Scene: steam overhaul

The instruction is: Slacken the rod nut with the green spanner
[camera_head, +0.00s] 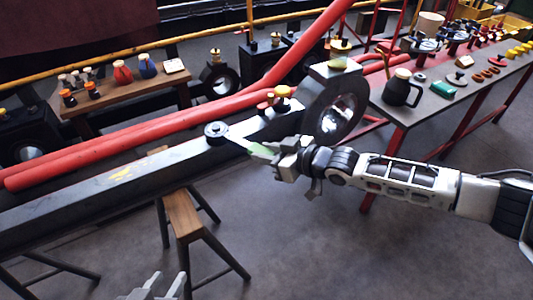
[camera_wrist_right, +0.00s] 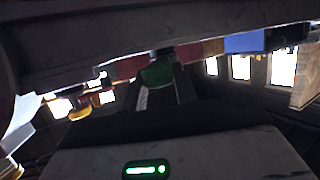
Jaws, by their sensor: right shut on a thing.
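The green spanner (camera_head: 262,151) is in my right gripper (camera_head: 283,155), which is shut on its green handle. Its pale steel shank points up and left to the dark round rod nut (camera_head: 215,128) on top of the grey connecting rod (camera_head: 120,174). The spanner's head meets the nut or lies right against it; I cannot tell whether it sits around it. In the right wrist view the spanner's green end (camera_wrist_right: 158,74) shows between the fingers. My left gripper (camera_head: 160,287) is at the bottom edge of the head view, with fingers apart and empty, well below the rod.
A wooden stool (camera_head: 183,215) stands under the rod. Long red rods (camera_head: 130,134) lie behind it. The rod's large ring end (camera_head: 336,108) is near my right gripper. A workbench (camera_head: 424,108) with a dark jug (camera_head: 401,90) is at right. The floor at lower right is clear.

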